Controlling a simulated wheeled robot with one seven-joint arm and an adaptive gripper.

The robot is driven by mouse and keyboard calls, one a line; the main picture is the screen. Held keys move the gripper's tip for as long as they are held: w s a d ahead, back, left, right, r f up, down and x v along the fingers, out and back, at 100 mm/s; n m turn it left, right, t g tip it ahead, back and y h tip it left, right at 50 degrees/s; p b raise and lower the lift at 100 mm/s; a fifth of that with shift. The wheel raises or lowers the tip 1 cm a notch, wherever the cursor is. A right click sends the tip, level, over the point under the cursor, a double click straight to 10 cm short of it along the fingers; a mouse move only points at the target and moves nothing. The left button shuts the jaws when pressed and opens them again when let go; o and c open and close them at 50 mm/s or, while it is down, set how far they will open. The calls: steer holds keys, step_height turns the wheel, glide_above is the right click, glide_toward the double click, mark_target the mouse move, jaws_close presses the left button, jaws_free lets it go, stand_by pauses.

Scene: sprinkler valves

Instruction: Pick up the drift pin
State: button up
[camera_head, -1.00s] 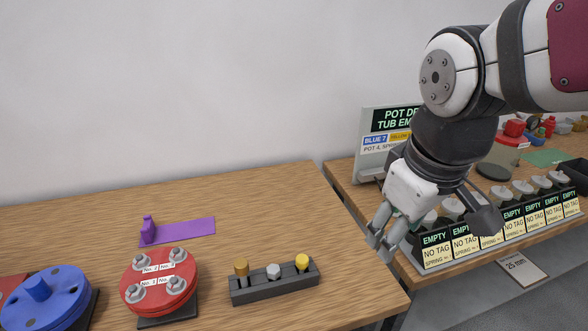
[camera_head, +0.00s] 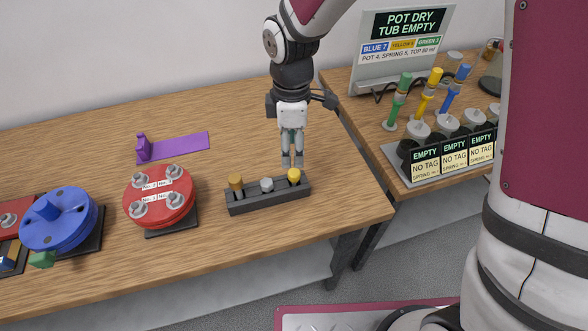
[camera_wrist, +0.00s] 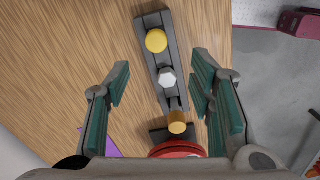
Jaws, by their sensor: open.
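A dark rack (camera_head: 268,200) on the wooden table holds three upright pieces: one with a brown-gold top (camera_head: 236,183), one with a silver hex top (camera_head: 267,185) and one with a yellow top (camera_head: 294,175). I cannot tell for sure which is the drift pin. My gripper (camera_head: 292,165) points down above the rack's right end, by the yellow top. In the wrist view, my open, empty fingers (camera_wrist: 162,75) stand either side of the rack (camera_wrist: 150,20). The silver hex top (camera_wrist: 167,77) shows between them, the yellow top (camera_wrist: 156,41) farther up and the brown-gold top (camera_wrist: 177,122) below.
A red flange (camera_head: 160,197) with several bolts stands left of the rack, and a blue flange (camera_head: 58,218) farther left. A purple piece (camera_head: 180,147) lies behind. A second table (camera_head: 400,170) at the right holds tagged pots and a sign (camera_head: 403,45).

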mark_target(292, 172)
step_height(292, 172, down, 6)
steer(key=shift+r, duration=0.25)
steer(key=shift+w+f+p, duration=0.15)
steer(key=shift+f+p, duration=0.2)
steer(key=shift+f, duration=0.95)
steer(key=shift+w+f+p, duration=0.1)
steer(key=shift+f+p, duration=0.25)
steer(key=shift+f, duration=0.9)
jaws_close()
